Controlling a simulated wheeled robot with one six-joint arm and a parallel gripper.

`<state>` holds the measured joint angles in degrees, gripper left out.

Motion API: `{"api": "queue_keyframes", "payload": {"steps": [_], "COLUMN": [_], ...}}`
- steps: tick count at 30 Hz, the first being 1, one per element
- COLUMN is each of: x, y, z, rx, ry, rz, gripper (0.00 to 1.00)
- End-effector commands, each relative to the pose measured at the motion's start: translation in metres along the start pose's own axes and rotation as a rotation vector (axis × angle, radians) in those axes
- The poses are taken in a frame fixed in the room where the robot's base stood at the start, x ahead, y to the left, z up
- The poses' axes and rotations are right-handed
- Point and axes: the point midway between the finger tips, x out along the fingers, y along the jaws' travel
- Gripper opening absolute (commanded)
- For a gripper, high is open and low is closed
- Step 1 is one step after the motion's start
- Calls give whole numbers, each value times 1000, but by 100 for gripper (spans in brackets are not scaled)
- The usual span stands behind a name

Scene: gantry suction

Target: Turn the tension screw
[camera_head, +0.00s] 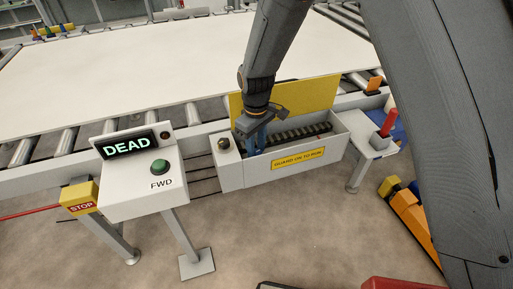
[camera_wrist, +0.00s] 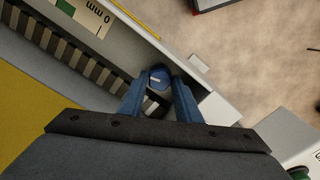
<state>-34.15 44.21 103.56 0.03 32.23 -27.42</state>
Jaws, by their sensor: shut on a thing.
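The tension screw shows in the wrist view as a round blue head (camera_wrist: 157,76) with a pale mark, inside the grey housing by its wall. My gripper (camera_wrist: 159,88) is shut on it, one blue finger on each side. In the head view my gripper (camera_head: 254,145) reaches down into the left end of the open grey housing (camera_head: 235,178); the screw is hidden there. A dark part with a white mark lies between the fingers, just below the screw head in the wrist view. The ribbed dark chain or belt (camera_head: 302,133) runs along the housing to the right.
A yellow guard (camera_head: 317,95) stands open behind the housing. A control box shows DEAD (camera_head: 127,146) with a green FWD button (camera_head: 159,167); a yellow STOP box (camera_head: 80,198) sits at left. A small stand with a red-handled tool (camera_head: 388,124) is at right. A wide pale conveyor belt (camera_head: 150,65) lies behind.

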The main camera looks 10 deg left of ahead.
Motion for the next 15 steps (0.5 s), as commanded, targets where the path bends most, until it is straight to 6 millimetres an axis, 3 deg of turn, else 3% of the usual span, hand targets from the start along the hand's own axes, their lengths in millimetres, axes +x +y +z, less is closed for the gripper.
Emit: {"api": "queue_keyframes", "payload": {"steps": [15], "x": [0], "y": [2], "z": [1], "rx": [-362], "ry": [-1], "rz": [1], "gripper": [8]}}
